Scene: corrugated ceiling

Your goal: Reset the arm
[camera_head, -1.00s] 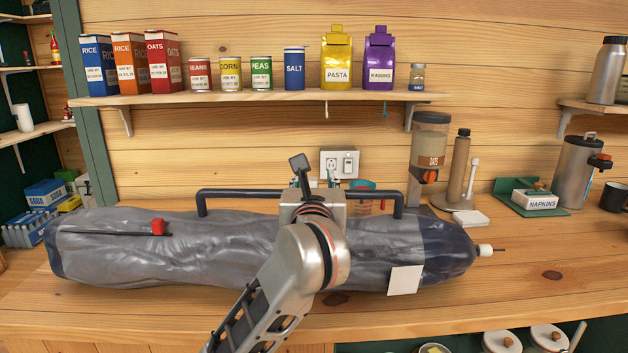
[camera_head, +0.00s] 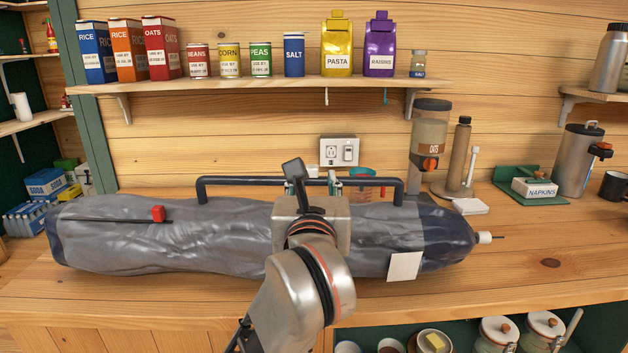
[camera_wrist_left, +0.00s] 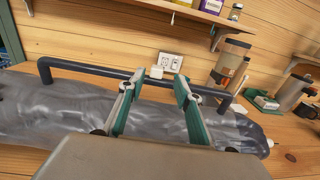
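My left gripper (camera_head: 312,185) is at the middle of the head view, over a long grey bag (camera_head: 160,255) lying on the wooden counter. In the left wrist view its two green-lined fingers (camera_wrist_left: 157,92) stand apart with a clear gap. The dark bar handle (camera_head: 235,181) above the bag runs across near the fingertips. I cannot tell whether it passes between them or just beyond. My left wrist hides the middle of the bag. My right gripper is in neither view.
A wall shelf (camera_head: 250,85) holds several boxes, cans and bags above. An oats dispenser (camera_head: 430,140), a napkin box (camera_head: 534,187) and a metal flask (camera_head: 578,160) stand behind and to the right. The counter (camera_head: 545,265) is clear at the front right.

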